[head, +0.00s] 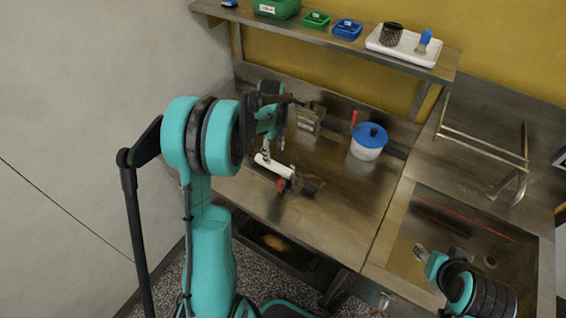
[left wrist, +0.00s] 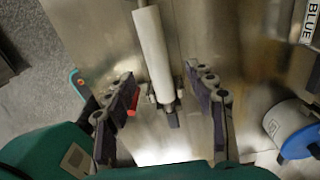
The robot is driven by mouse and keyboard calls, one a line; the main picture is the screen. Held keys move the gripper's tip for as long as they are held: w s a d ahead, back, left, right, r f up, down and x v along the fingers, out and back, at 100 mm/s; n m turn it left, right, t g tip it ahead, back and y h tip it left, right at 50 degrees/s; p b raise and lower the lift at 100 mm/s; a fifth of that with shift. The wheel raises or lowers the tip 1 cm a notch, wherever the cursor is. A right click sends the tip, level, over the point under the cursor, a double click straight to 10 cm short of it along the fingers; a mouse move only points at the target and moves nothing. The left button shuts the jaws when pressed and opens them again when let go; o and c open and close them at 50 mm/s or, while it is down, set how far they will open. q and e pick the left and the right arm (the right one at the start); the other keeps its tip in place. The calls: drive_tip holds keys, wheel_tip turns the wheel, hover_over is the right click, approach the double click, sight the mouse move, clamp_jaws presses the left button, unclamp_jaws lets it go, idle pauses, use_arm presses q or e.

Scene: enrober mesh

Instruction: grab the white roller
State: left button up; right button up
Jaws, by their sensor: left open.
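The white roller (head: 273,165) lies on the steel worktop (head: 330,215), with a dark fitting at its right end. It also shows in the left wrist view (left wrist: 152,45), running from the top edge down to a metal and dark fitting (left wrist: 168,102). My left gripper (head: 271,142) is open and over the roller in the head view. In the left wrist view its two fingers (left wrist: 165,80) stand apart, one on either side of the roller's fitting end, with gaps visible. My right gripper (head: 432,260) is at the lower right, far from the roller; its jaw state is unclear.
A white tub with a blue lid (head: 368,142) stands right of the roller, and a metal block (head: 309,118) behind it. A small red part (head: 280,184) is close to the roller. A shelf (head: 330,38) with bins is above. A sink (head: 455,235) is at right.

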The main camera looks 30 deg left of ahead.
sight(274, 163)
use_arm(q)
drive_tip(key=f, duration=0.2)
drive_tip(key=f+b, duration=0.1)
drive_tip(key=f, duration=0.3)
drive_tip(key=shift+s+d+f, duration=0.15)
drive_tip(key=shift+s+f, duration=0.1)
drive_tip(key=shift+f, duration=0.05)
clamp_jaws()
